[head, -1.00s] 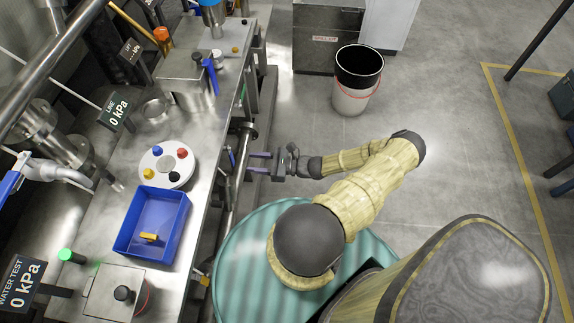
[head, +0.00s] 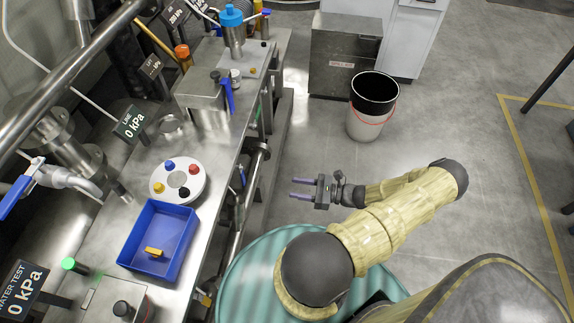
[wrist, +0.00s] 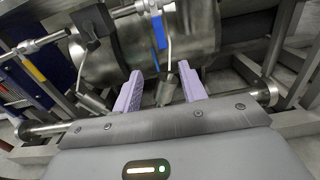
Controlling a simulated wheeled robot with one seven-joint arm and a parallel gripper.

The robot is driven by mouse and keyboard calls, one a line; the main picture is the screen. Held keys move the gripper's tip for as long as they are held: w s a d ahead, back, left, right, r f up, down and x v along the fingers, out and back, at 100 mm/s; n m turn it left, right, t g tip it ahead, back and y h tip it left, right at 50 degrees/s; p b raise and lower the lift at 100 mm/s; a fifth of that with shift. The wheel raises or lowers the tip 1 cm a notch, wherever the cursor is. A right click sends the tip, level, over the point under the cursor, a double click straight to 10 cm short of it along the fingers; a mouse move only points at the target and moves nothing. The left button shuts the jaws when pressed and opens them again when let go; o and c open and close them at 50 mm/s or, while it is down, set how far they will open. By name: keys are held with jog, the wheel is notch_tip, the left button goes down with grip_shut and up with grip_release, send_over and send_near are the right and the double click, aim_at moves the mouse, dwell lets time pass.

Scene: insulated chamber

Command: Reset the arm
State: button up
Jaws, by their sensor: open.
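My gripper (head: 302,189) is open and empty in the head view. It is held in the air to the right of the steel bench, and its two purple fingers point left toward the bench. My arm is bent, with its elbow out to the right. In the wrist view, the two purple fingers (wrist: 159,92) stand apart with nothing between them. Beyond them are a metal cylinder (wrist: 110,58), thin rods and a blue strip.
The steel bench (head: 216,165) carries a blue tray (head: 184,268) with a yellow piece (head: 153,252), a white disc (head: 163,195) with coloured knobs, and valves. A white bucket (head: 368,124) stands on the floor behind my gripper. Open floor lies to the right.

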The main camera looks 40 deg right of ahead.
jog(key=shift+a, duration=0.1)
jog(key=a+r+n+g+h, duration=0.4)
jog(key=a+r+n, duration=0.3)
jog(key=r+n, duration=0.25)
jog(key=w+a+r+n+g+h, duration=0.1)
jog(key=a+r+n+g+h, duration=0.25)
jog(key=a+r+n, duration=0.45)
jog(key=a+r+n+g+h, duration=0.4)
jog(key=a+r+n+h, duration=0.1)
jog(key=r+n, duration=0.6)
notch_tip(320, 180, up, 15)
jog(key=p, duration=1.3)
jog(key=shift+a+f+m+t, duration=0.15)
jog(key=shift+a+m+t, duration=0.1)
jog(key=shift+m+t, duration=0.1)
jog(key=shift+y, duration=0.25)
dwell(1.2)
